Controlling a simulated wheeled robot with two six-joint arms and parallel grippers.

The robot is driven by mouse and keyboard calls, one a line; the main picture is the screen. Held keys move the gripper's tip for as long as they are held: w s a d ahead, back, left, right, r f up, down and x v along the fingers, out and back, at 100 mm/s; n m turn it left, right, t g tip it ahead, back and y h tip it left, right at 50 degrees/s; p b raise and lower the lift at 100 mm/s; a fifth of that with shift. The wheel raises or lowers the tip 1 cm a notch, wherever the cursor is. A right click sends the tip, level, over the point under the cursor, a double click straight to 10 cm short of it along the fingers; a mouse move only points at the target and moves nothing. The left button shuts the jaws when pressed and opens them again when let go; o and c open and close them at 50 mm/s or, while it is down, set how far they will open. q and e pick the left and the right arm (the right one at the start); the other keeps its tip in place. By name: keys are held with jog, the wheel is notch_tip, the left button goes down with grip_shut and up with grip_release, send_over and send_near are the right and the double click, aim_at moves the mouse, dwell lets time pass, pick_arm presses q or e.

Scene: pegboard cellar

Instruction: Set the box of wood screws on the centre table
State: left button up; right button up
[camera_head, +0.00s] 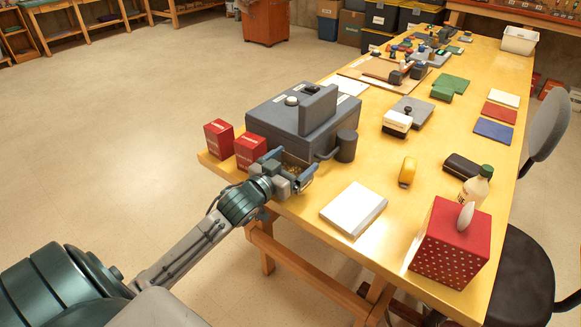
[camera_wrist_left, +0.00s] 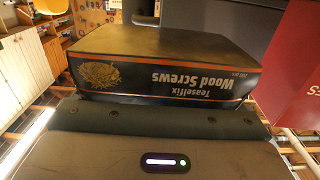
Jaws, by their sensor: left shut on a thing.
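The box of wood screws (camera_wrist_left: 165,65) fills the upper middle of the left wrist view. It has a brown top and a dark side whose label "Teaselfix Wood Screws" reads upside down. My left gripper (camera_head: 288,178) is shut on it at the near left edge of the long wooden table (camera_head: 300,209), in front of the grey machine. In the head view only a small brown part of the box (camera_head: 293,159) shows behind the gripper. I cannot tell whether the box touches the tabletop. My right gripper is not in view.
Two red boxes (camera_head: 219,139) (camera_head: 250,150) stand just left of the gripper. The grey machine (camera_head: 311,121) and a dark cylinder (camera_head: 346,146) stand close behind. A white pad (camera_head: 354,208), a yellow object (camera_head: 407,171) and a red dotted tissue box (camera_head: 449,246) are to the right.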

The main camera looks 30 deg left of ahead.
aim_at(293, 167)
pick_arm(q)
jog(key=shift+w+a, duration=0.45)
jog(key=shift+a, duration=0.1)
jog(key=shift+f, duration=1.75)
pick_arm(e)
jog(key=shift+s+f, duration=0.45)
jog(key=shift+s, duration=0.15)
pick_arm(q)
jog(key=shift+f, duration=0.1)
jog(key=o, duration=1.1)
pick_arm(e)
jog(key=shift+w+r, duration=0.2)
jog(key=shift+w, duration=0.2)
pick_arm(q)
jog(key=shift+s, duration=0.65)
jog(key=s, duration=0.4)
jog(key=shift+s+a, duration=0.1)
jog(key=shift+a, duration=0.1)
jog(key=s+b, duration=0.1)
jog(key=s, duration=0.5)
jog(key=shift+s+a, duration=0.25)
jog(key=shift+s, duration=0.05)
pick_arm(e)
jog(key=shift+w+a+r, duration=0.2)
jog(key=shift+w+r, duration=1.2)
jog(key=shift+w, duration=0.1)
